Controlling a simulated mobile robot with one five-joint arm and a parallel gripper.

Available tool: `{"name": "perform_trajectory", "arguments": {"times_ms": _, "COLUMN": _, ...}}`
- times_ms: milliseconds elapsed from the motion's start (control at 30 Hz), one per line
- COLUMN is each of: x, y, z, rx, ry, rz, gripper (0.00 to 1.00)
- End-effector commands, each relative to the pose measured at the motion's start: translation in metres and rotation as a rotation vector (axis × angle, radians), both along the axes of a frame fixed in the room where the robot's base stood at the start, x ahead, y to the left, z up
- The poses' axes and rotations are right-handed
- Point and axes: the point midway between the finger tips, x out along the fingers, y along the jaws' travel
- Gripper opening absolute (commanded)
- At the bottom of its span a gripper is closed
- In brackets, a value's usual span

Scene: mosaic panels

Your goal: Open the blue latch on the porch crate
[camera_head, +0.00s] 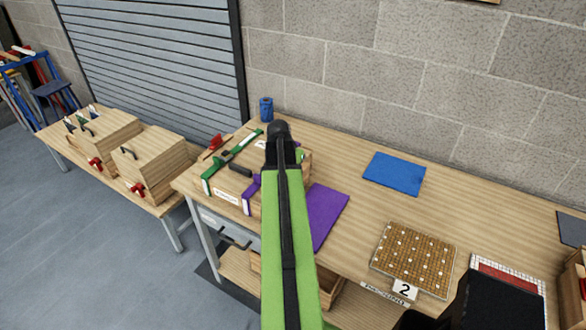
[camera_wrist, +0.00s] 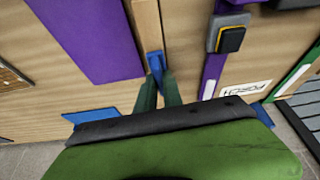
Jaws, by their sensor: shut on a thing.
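The wooden porch crate (camera_head: 233,178) stands at the left end of the workbench, partly hidden behind my green arm. In the wrist view its wooden side and PORCH label (camera_wrist: 245,89) show at the right. The blue latch (camera_wrist: 154,61) is a small blue tab at the crate's edge in the wrist view; my arm hides it in the head view. My gripper (camera_wrist: 158,84) has its dark green fingers closed around the lower end of the blue latch. The fingertips are hidden from the head view.
A purple mat (camera_head: 325,214) lies beside the crate, and a blue mat (camera_head: 394,173) farther right. A blue can (camera_head: 266,109) stands behind the crate. Green (camera_head: 221,167) and purple (camera_head: 250,195) straps cross the crate. A pegged board (camera_head: 413,255) lies front right. Two more crates stand on the left bench.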

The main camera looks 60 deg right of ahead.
Motion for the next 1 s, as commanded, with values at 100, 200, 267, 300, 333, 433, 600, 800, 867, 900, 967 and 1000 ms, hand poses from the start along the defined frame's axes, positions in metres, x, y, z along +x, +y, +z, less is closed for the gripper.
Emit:
{"name": "perform_trajectory", "arguments": {"times_ms": 100, "x": -0.001, "y": 0.001, "z": -0.001, "rx": 0.003, "ry": 0.002, "rz": -0.001, "gripper": 0.00}}
{"name": "perform_trajectory", "arguments": {"times_ms": 200, "x": -0.001, "y": 0.001, "z": -0.001, "rx": 0.003, "ry": 0.002, "rz": 0.000, "gripper": 0.00}}
{"name": "perform_trajectory", "arguments": {"times_ms": 267, "x": -0.001, "y": 0.001, "z": -0.001, "rx": 0.003, "ry": 0.001, "rz": 0.001, "gripper": 0.15}}
{"name": "perform_trajectory", "arguments": {"times_ms": 300, "x": -0.001, "y": 0.001, "z": -0.001, "rx": 0.003, "ry": 0.001, "rz": 0.001, "gripper": 0.20}}
{"name": "perform_trajectory", "arguments": {"times_ms": 333, "x": -0.001, "y": 0.001, "z": -0.001, "rx": 0.003, "ry": 0.001, "rz": 0.001, "gripper": 0.24}}
{"name": "perform_trajectory", "arguments": {"times_ms": 433, "x": 0.000, "y": 0.001, "z": -0.001, "rx": 0.002, "ry": 0.001, "rz": 0.001, "gripper": 0.33}}
{"name": "perform_trajectory", "arguments": {"times_ms": 600, "x": 0.000, "y": 0.001, "z": 0.000, "rx": 0.002, "ry": 0.001, "rz": 0.002, "gripper": 0.33}}
{"name": "perform_trajectory", "arguments": {"times_ms": 800, "x": 0.000, "y": 0.002, "z": 0.005, "rx": 0.001, "ry": 0.001, "rz": 0.002, "gripper": 0.33}}
{"name": "perform_trajectory", "arguments": {"times_ms": 867, "x": 0.000, "y": 0.004, "z": 0.011, "rx": 0.001, "ry": 0.001, "rz": 0.002, "gripper": 0.33}}
{"name": "perform_trajectory", "arguments": {"times_ms": 900, "x": 0.000, "y": 0.006, "z": 0.016, "rx": 0.001, "ry": 0.001, "rz": 0.002, "gripper": 0.33}}
{"name": "perform_trajectory", "arguments": {"times_ms": 967, "x": -0.001, "y": 0.009, "z": 0.026, "rx": 0.001, "ry": 0.001, "rz": 0.003, "gripper": 0.33}}
{"name": "perform_trajectory", "arguments": {"times_ms": 1000, "x": -0.001, "y": 0.012, "z": 0.033, "rx": 0.001, "ry": 0.001, "rz": 0.003, "gripper": 0.33}}
